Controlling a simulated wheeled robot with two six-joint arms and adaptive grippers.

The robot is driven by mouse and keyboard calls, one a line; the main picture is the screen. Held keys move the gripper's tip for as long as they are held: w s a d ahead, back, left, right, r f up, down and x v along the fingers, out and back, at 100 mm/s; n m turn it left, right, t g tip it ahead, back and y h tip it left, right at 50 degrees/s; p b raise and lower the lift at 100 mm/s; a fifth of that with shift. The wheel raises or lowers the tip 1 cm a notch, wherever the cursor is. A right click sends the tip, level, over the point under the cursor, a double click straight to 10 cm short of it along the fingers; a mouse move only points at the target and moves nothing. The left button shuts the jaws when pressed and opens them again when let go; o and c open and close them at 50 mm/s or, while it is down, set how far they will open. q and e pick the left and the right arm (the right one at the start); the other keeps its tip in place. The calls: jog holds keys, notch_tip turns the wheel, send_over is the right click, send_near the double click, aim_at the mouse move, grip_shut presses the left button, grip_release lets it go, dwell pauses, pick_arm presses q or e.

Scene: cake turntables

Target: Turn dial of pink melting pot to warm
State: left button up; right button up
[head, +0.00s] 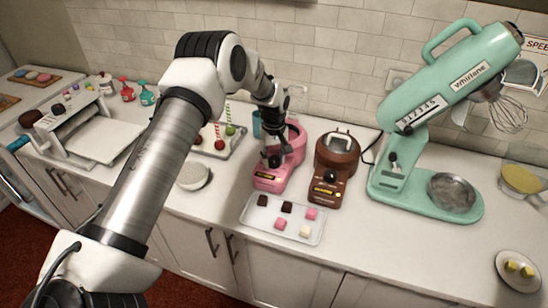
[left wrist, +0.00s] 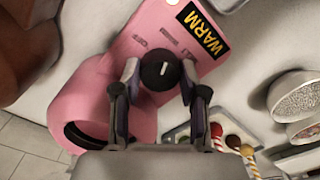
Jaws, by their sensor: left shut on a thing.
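The pink melting pot (head: 291,163) stands on the counter, left of a brown pot. It fills the upper left of the left wrist view (left wrist: 101,80), with a yellow-on-black WARM plate (left wrist: 203,31) on its front panel. Its round black dial (left wrist: 160,73) has a white mark that points nearly straight up in that view, towards the small printed labels between OFF and the WARM plate. My left gripper (head: 273,158) reaches down over the pot and is shut on the dial; its fingertips show on either side of the dial (left wrist: 159,76). My right gripper is not in view.
The brown melting pot (head: 337,160) stands close to the right. A white tray with sweets (head: 291,232) lies in front, and a tray of cake pops (head: 235,146) lies behind to the left. A white bowl (head: 193,176) sits at left. A mint stand mixer (head: 430,203) is at right.

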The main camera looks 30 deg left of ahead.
aim_at(274, 159)
pick_arm(q)
jog(key=o, duration=0.9)
jog(key=shift+o, duration=1.3)
jog(key=shift+a+f, duration=0.1)
notch_tip(274, 159, up, 12)
jog(key=shift+w, duration=0.1)
